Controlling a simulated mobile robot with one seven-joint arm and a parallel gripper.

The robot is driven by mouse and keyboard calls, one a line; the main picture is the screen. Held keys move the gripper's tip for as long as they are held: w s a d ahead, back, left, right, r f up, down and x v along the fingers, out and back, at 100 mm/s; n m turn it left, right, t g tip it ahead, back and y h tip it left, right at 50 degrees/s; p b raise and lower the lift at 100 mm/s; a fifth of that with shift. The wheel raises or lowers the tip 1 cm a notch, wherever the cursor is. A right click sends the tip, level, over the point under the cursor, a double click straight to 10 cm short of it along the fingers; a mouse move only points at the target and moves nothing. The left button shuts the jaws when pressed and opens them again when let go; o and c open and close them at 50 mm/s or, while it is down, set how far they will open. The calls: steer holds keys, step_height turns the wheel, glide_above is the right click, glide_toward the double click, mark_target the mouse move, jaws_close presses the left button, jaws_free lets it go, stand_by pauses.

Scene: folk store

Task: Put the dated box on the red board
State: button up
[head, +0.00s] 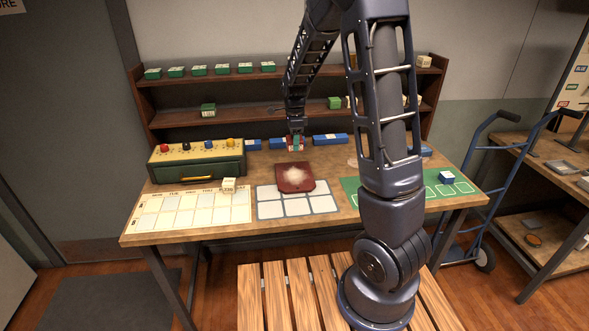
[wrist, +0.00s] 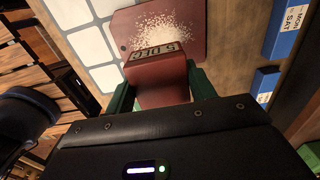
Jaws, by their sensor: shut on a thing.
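My gripper (head: 296,143) is shut on a dark red box (wrist: 160,82). In the wrist view the box sits between the green fingers, and a pale label on its end bears dark, upside-down characters that look like a date. The red board (head: 294,178) lies on the table with a patch of white grains on it; it also shows in the wrist view (wrist: 193,42). In the head view, my gripper and the box are just behind the board's far edge. The gap between the box and the table is hard to judge.
Several blue boxes (head: 330,139) line the back near my gripper. A white-squared mat (head: 297,205) lies in front of the board.

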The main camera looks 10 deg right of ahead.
mark_target(295, 175)
step_height(295, 175, down, 12)
steer(key=shift+f, duration=0.25)
stand_by(0.4)
steer(key=shift+f, duration=0.15)
steer(key=o, duration=1)
